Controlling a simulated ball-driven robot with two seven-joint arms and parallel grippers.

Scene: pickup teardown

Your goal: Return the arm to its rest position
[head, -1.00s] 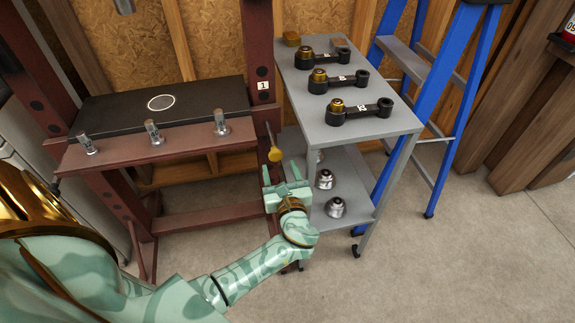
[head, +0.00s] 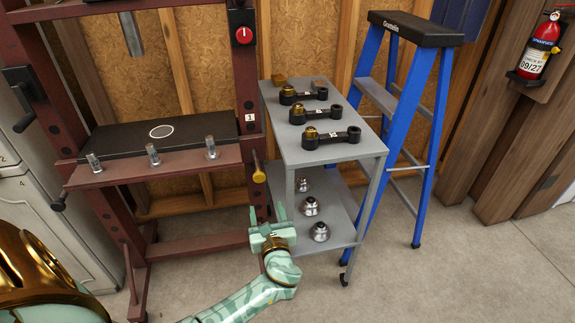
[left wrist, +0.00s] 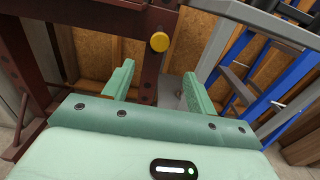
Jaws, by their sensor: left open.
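My left arm comes in from the lower left in the head view. Its mint-green left gripper (head: 267,216) is open and empty, in front of the red press frame and just left of the grey cart's lower shelf. In the left wrist view the two fingers of the left gripper (left wrist: 158,85) stand wide apart with nothing between them. A yellow-knobbed lever (head: 259,176) on the press is above the gripper, and the knob shows beyond the fingers in the left wrist view (left wrist: 159,41). My right gripper is not in view.
The grey cart (head: 300,152) holds several black arms on top and silver parts below. The dark red press (head: 160,172) carries a black plate (head: 190,129) with three metal pins in front. A blue ladder (head: 433,130) stands right of the cart. The concrete floor (head: 470,275) is clear at right.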

